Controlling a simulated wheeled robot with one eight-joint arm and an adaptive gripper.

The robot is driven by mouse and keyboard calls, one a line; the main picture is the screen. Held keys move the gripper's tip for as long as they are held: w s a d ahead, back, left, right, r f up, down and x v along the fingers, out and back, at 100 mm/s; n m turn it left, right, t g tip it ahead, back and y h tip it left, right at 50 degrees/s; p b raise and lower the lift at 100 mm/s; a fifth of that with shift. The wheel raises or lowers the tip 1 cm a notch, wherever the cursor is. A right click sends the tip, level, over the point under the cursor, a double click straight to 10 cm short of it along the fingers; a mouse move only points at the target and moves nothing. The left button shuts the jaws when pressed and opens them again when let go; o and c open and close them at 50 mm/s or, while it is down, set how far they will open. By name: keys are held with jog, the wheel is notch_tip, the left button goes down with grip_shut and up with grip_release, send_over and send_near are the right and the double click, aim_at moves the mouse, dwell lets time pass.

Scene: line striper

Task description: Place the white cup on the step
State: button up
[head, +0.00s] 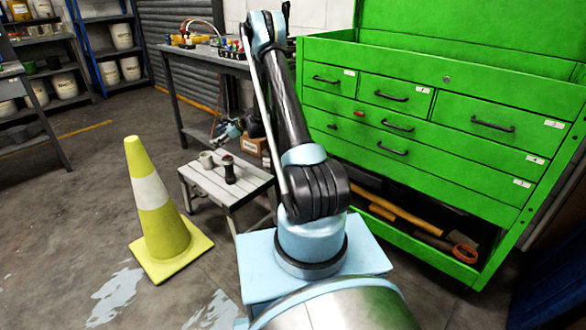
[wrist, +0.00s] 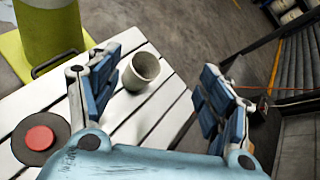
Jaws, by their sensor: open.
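The white cup (head: 206,159) stands upright on a low step (head: 205,180) with a pale slatted top. In the wrist view the cup (wrist: 143,70) looks empty and stands on the slats (wrist: 150,112). My gripper (head: 222,131) is open just above and behind the step in the head view. In the wrist view the cup shows between the spread blue-padded fingers (wrist: 165,80), closer to the left finger. I cannot tell whether that finger touches it. Nothing is held.
A dark object (head: 229,169) stands beside the cup; its red top (wrist: 39,138) shows in the wrist view. A yellow cone (head: 165,225) stands left of the step. A green tool cabinet (head: 430,130) is on the right, a workbench (head: 215,62) behind.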

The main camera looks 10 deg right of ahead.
jog(key=s+d+r+n+g+h, duration=0.1)
jog(key=s+d+r+n, duration=0.15)
jog(key=s+r, duration=0.35)
jog(key=s+d+r+n+h, duration=0.1)
jog(key=s+d+r+n, duration=0.2)
jog(key=r, duration=0.5)
jog(key=s+d+r+n+g+h, duration=0.1)
jog(key=s+d+r+n, duration=0.15)
jog(key=s+r, duration=0.45)
jog(key=s+d+r+n+h, duration=0.2)
jog(key=s+d, duration=0.1)
jog(key=s, duration=0.7)
jog(key=s+d+f+n+h, duration=0.1)
jog(key=s+d+n, duration=0.2)
jog(key=s, duration=0.9)
jog(key=s+d+f+n+g+h, duration=0.1)
jog(key=s+d+n, duration=0.3)
jog(key=s, duration=0.8)
jog(key=s+d+f+n+g+h, duration=0.1)
jog(key=s+d+f+n+h, duration=0.2)
jog(key=s, duration=0.9)
jog(key=d, duration=0.2)
jog(key=shift+d+f, duration=0.2)
jog(key=shift+d, duration=0.1)
